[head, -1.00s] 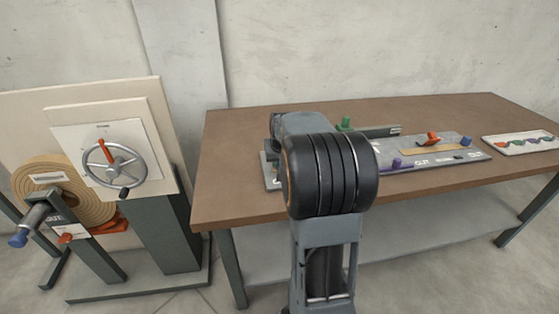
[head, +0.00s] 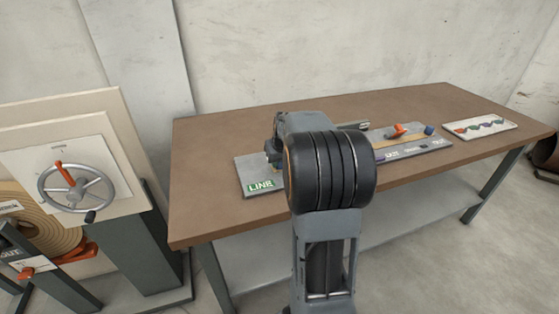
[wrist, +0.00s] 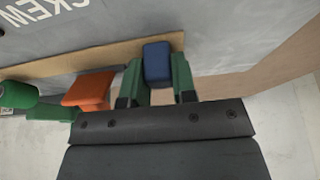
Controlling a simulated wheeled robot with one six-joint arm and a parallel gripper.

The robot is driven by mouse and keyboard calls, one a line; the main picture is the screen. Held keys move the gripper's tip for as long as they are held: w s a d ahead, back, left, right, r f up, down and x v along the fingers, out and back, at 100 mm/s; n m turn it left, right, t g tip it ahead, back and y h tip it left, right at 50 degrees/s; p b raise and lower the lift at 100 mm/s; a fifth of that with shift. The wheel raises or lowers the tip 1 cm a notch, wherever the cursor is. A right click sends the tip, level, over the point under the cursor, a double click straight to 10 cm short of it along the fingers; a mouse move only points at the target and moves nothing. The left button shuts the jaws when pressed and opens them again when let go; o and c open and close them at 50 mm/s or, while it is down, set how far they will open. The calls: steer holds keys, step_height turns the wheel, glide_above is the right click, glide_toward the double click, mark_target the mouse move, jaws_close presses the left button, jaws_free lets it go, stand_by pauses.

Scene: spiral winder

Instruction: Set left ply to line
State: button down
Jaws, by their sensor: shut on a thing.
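In the wrist view my gripper (wrist: 158,84) has its two green-padded fingers either side of a blue block (wrist: 157,62) and is shut on it. The block is at the end of a tan strip (wrist: 112,55) on a grey panel. An orange block (wrist: 90,90) is just left of the left finger. A green round knob (wrist: 18,95) is further left. Part of a word, upside down, shows on the panel. In the head view my arm hides my gripper. A grey plate (head: 247,166) with a green LINE label (head: 261,185) shows beside my arm.
On the brown table (head: 210,140), a grey panel (head: 440,143) right of my arm carries an orange knob (head: 396,131) and a blue knob (head: 430,129). A pale tray (head: 507,126) with coloured pieces is far right. A handwheel (head: 52,200) and tan roll (head: 20,215) stand left.

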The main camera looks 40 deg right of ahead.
steer(key=c, duration=0.9)
jaws_free()
steer(key=shift+d, duration=0.25)
steer(key=shift+r, duration=0.15)
steer(key=p+v, duration=0.2)
steer(key=v, duration=1.1)
steer(key=shift+s+a+r, duration=0.15)
steer(key=shift+s+r, duration=0.1)
